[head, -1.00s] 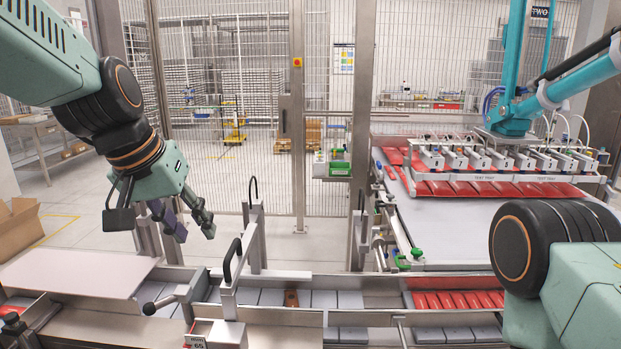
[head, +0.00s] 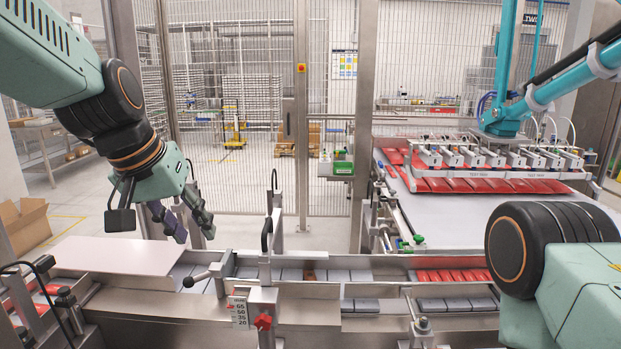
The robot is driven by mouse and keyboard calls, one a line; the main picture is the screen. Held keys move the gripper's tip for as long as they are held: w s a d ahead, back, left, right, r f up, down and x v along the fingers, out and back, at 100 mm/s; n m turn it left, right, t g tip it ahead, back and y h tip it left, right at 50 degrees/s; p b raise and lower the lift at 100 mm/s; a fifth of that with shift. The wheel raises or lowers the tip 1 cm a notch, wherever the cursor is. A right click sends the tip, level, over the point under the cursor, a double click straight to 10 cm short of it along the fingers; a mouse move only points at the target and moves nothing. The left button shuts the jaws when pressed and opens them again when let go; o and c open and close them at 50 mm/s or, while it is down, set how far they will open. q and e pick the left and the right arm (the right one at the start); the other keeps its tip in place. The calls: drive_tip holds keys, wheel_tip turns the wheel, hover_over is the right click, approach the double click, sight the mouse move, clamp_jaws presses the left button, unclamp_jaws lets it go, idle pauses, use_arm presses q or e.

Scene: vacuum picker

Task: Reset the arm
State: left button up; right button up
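My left arm comes in from the upper left, and its gripper (head: 193,238) hangs over the left part of the conveyor, above the grey plate's right end. Its dark fingers point down and right, spread apart with nothing between them. My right arm shows only as a black joint and a green link at the lower right. Its gripper is out of the picture.
A conveyor (head: 390,325) with grey blocks and red packs (head: 447,276) runs across the front. A flat grey plate (head: 105,253) lies at its left. Upright handles and a scale (head: 240,310) stand mid-front. A teal picker (head: 500,120) holds red packs at right. Wire fencing stands behind.

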use_arm(q)
drive_tip(key=w+a+f+n+t+y+b, duration=0.1)
drive_tip(key=w+a+f+t+y, duration=0.1)
drive_tip(key=w+a+f+t, duration=0.15)
drive_tip(key=s+a+f+b, duration=0.1)
drive_tip(key=s+f+b, duration=0.25)
drive_tip(key=f, duration=1.05)
drive_tip(key=s+a+f+b, duration=0.15)
drive_tip(key=f+b, duration=0.25)
drive_tip(key=f, duration=0.9)
drive_tip(key=s+d+f+g+b, duration=0.1)
drive_tip(key=s+f+g+b, duration=0.7)
drive_tip(key=s+f, duration=2.3)
drive_tip(key=b, duration=0.2)
drive_tip(key=shift+s+d+m+b, duration=0.3)
